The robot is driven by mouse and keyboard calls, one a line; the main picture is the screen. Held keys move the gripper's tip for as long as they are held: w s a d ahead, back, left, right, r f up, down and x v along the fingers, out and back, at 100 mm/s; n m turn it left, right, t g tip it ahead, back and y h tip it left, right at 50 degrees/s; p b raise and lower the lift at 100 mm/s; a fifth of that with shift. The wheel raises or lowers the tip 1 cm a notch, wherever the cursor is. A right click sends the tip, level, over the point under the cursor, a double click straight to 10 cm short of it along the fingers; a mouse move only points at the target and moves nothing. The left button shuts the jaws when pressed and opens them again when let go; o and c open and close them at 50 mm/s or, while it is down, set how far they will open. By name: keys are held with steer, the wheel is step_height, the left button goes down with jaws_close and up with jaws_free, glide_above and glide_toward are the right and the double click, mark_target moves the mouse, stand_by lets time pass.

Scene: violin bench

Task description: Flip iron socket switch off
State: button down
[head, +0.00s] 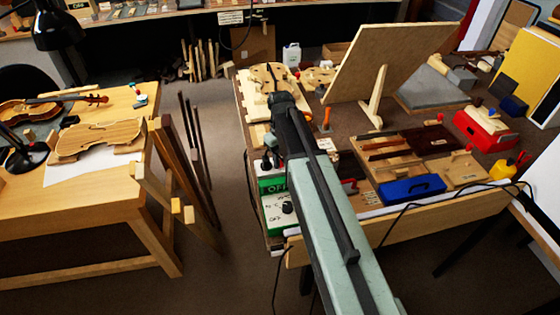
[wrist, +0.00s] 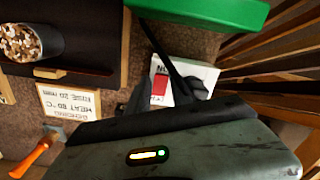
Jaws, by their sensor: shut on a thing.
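The socket (wrist: 187,72) shows in the wrist view as a small white block with a red rocker switch (wrist: 160,84) and dark lettering beside it. My gripper (wrist: 165,98) is close to it, its dark parts beside and below the red switch. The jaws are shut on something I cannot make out. Whether they touch the switch is unclear. In the head view my gripper (head: 284,102) is over the left side of the right-hand bench, and my arm hides what is beneath it.
White-and-green boxes marked OFF (head: 274,187) stand at the bench's left edge. A lettered card (wrist: 69,101), a cup of small pieces (wrist: 22,42) and an orange handle (wrist: 35,155) lie near. A tilted board (head: 390,62) stands behind.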

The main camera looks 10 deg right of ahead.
steer(key=shift+w+g, duration=0.45)
steer(key=shift+g, duration=0.35)
steer(key=shift+s+r+g, duration=0.1)
steer(key=shift+s+g, duration=0.05)
steer(key=shift+g, duration=0.25)
steer(key=c, duration=1.4)
jaws_free()
steer(key=shift+c, duration=0.2)
steer(key=p+v, duration=0.7)
steer(key=shift+r, duration=0.35)
